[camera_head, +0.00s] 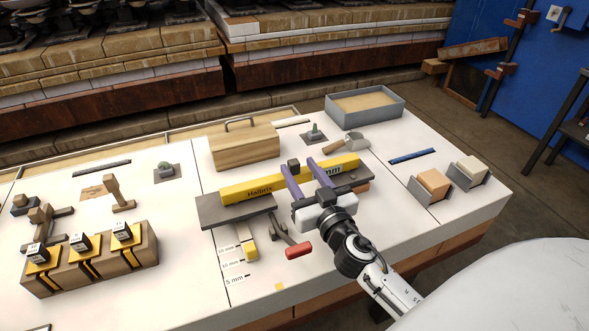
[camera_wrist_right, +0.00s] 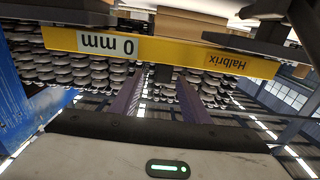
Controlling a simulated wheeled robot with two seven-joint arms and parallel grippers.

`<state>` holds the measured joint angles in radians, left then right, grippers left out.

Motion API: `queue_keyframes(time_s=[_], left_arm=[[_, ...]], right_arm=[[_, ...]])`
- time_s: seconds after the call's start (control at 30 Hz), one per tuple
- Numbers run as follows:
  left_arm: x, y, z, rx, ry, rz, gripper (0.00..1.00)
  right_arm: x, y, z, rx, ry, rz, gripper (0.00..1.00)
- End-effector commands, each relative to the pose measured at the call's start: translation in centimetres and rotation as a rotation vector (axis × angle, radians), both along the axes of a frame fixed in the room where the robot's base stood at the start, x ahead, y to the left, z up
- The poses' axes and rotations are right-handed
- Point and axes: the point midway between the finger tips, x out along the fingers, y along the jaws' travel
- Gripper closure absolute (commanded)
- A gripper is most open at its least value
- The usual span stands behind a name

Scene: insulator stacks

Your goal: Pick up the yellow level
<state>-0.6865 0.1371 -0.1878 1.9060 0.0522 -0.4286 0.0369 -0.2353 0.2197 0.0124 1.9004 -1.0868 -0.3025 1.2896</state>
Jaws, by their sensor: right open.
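The yellow level (camera_head: 246,188) is a long bar marked "Halbrix" and "mm". It lies across dark grey slabs (camera_head: 236,210) in the middle of the table. In the right wrist view the level (camera_wrist_right: 180,55) spans the top, upside down. My right gripper (camera_head: 300,164) has two purple fingers, spread apart, which overlap the level's middle in the head view. In the wrist view the right gripper (camera_wrist_right: 158,76) shows nothing held; whether the fingers touch the level is unclear. The fingers hide part of the bar. My left gripper is not in view.
A wooden box with a handle (camera_head: 243,146) stands behind the level. A grey sand tray (camera_head: 365,108) and a scoop (camera_head: 355,141) are at the back right. A red-handled tool (camera_head: 298,251) lies in front. A wooden block rack (camera_head: 92,268) stands at left.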

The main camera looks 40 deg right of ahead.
Motion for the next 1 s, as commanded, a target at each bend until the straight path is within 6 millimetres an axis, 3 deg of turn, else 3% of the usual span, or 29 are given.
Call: queue_keyframes(time_s=[0.33,0.6,0.9,1.0], left_arm=[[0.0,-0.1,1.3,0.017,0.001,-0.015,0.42],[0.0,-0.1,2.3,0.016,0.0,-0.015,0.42],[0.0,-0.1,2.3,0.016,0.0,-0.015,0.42],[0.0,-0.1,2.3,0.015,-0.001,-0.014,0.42]], right_arm=[[3.0,-0.4,0.1,0.0,0.006,-0.003,0.58],[6.7,-0.9,0.3,0.001,0.007,-0.004,0.58],[7.2,-1.0,0.2,0.002,0.007,-0.004,0.58],[7.2,-1.0,0.2,0.002,0.007,-0.004,0.73]])
